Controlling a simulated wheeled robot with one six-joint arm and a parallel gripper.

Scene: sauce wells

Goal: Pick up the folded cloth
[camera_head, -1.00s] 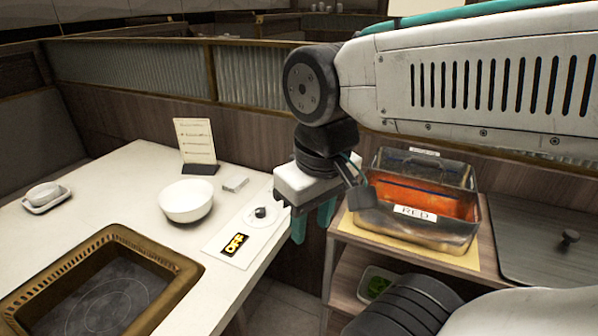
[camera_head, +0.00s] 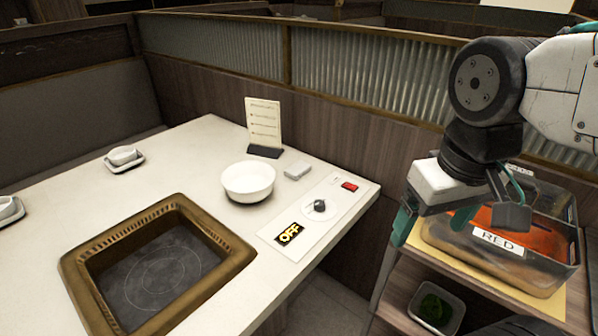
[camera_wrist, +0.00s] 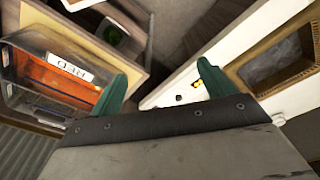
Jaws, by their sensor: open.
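A small white folded block that looks like the folded cloth (camera_head: 297,171) lies flat on the white table, just right of the white bowl (camera_head: 248,182) and near the back edge. My gripper (camera_head: 428,228) is at the right, beyond the table's right edge and in front of the red container. Its teal fingers are open and apart from the cloth. In the wrist view my open gripper (camera_wrist: 160,78) has nothing between its fingers. I cannot make out the cloth in that view.
A menu stand (camera_head: 264,126) stands behind the bowl, and an OFF control panel (camera_head: 318,210) lies at the table's right edge. A sunken grill (camera_head: 205,232) is in front. The container labelled RED (camera_head: 498,243) sits on a wooden cart. A corrugated partition (camera_head: 350,75) runs behind.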

